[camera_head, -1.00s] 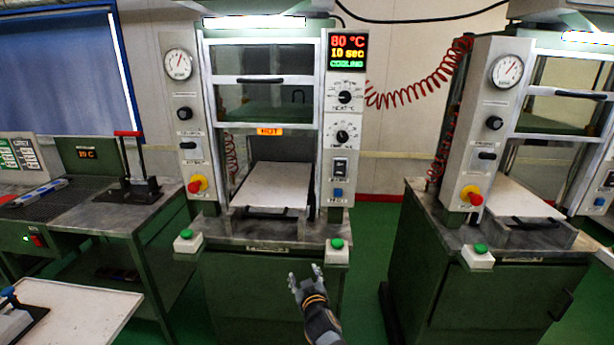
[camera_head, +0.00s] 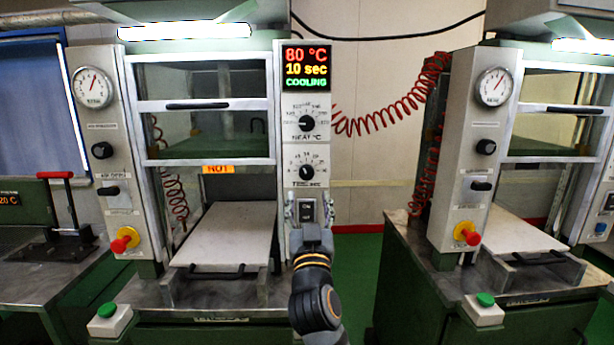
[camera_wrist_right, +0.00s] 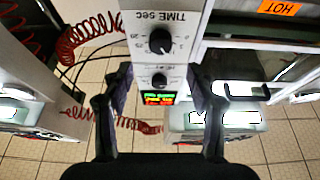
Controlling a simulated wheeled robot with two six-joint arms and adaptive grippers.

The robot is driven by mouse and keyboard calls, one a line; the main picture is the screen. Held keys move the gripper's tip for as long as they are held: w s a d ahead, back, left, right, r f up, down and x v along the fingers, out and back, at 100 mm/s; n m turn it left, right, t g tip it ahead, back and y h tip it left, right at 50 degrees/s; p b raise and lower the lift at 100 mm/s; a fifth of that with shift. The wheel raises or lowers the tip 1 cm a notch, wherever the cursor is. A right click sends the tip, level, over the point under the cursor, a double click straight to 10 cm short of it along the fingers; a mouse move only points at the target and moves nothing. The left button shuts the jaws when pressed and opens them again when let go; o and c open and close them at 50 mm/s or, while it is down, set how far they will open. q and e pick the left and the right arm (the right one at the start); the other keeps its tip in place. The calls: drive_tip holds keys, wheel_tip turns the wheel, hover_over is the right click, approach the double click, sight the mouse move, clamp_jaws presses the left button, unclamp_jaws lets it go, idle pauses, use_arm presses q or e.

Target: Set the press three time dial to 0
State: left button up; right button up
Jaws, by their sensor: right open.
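The time dial (camera_head: 306,173) is a black knob on a white scale, low on the control panel of the press in front of me. In the right wrist view the knob (camera_wrist_right: 161,40) shows beside its "TIME sec" label. The panel's display (camera_head: 306,68) reads 80 °C, 10 sec, COOLING. My right gripper (camera_head: 307,207) is open and empty, its fingers spread just below the dial, in front of the switch. In the right wrist view the open fingers (camera_wrist_right: 161,80) show with the knob ahead, not between the tips. My left gripper is out of view.
The heat dial (camera_head: 306,123) sits above the time dial. An orange HOT sign (camera_head: 218,169) and a plate (camera_head: 225,235) are left of the panel. A red coiled hose (camera_head: 385,118) hangs to the right. A second press (camera_head: 470,150) stands further right.

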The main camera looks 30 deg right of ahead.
sight(307, 176)
drive_tip(key=p+x, duration=0.1)
drive_tip(key=x, duration=0.4)
drive_tip(key=shift+f, duration=0.15)
drive_tip(key=p+x, duration=0.1)
drive_tip(key=x, duration=0.2)
drive_tip(key=shift+a, duration=0.1)
drive_tip(key=shift+w, duration=0.2)
drive_tip(key=shift+f, duration=0.1)
drive_tip(key=shift+c, duration=0.4)
drive_tip(key=c, duration=1.1)
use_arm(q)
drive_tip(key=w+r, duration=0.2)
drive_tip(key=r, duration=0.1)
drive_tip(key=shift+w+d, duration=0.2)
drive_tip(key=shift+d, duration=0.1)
